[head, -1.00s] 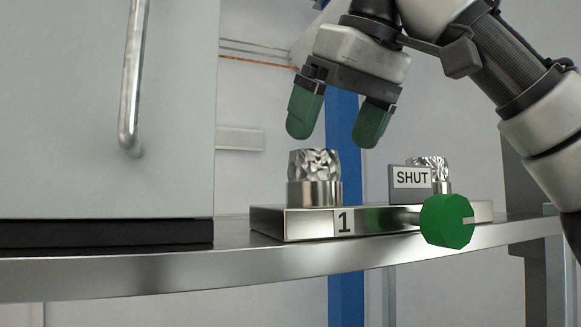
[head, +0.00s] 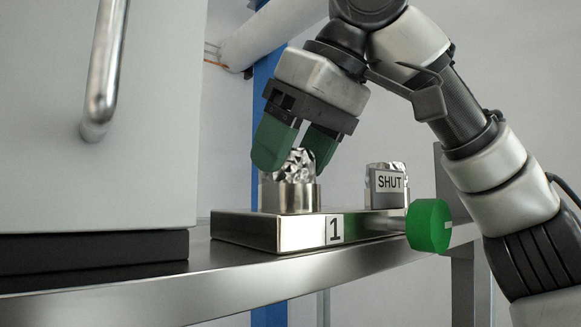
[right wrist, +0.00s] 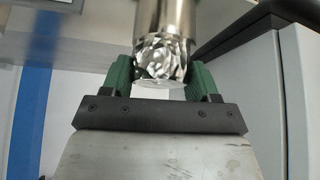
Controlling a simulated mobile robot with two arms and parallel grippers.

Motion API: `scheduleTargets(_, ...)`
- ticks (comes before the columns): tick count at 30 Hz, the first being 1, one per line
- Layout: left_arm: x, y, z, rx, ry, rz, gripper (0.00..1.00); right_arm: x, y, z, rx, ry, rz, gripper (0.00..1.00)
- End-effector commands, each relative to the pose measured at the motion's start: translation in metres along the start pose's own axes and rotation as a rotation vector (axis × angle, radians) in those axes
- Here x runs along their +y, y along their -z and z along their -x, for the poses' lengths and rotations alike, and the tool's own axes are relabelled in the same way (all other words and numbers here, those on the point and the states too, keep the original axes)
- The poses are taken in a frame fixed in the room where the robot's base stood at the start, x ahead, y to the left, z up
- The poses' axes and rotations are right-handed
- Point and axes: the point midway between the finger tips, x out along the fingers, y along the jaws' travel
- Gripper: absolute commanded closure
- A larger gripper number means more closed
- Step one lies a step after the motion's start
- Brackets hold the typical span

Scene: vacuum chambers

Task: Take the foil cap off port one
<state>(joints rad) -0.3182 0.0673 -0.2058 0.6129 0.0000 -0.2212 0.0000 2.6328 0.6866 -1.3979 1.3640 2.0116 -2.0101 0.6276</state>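The foil cap (head: 297,168) is crinkled silver foil on the short metal stub of port one (head: 290,198), beside the "1" label (head: 335,229). My right gripper (head: 296,150) points down over it, with its green fingers on either side and closed in against the foil. The right wrist view shows the foil cap (right wrist: 160,62) filling the space between the fingers (right wrist: 162,84). The cap still sits on the port. My left gripper is not in view.
A second foil-topped port (head: 385,166) stands to the right behind a "SHUT" sign (head: 389,182). A large grey cabinet (head: 90,170) with a bar handle (head: 105,75) stands close on the left.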

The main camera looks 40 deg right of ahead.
Motion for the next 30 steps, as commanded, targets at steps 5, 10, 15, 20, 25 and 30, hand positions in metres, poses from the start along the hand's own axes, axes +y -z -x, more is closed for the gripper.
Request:
scheduleTargets(5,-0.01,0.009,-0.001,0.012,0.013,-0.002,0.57,0.0,0.0,-0.001,-0.001,-0.001,0.001,0.74)
scheduleTargets(10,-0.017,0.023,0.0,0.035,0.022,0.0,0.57,0.0,0.0,-0.001,-0.002,-0.001,0.001,0.75)
scheduleTargets(15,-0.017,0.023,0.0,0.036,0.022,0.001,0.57,0.0,0.0,-0.001,-0.002,-0.001,0.001,0.75)
scheduleTargets(20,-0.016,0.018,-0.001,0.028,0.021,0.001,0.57,-0.001,0.003,0.004,-0.001,-0.001,0.002,0.75)
scheduleTargets(25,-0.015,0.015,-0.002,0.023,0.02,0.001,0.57,-0.001,0.011,0.017,0.0,-0.002,-0.001,0.75)
scheduleTargets(30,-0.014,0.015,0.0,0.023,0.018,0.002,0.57,-0.002,0.026,0.042,0.002,-0.003,-0.003,0.75)
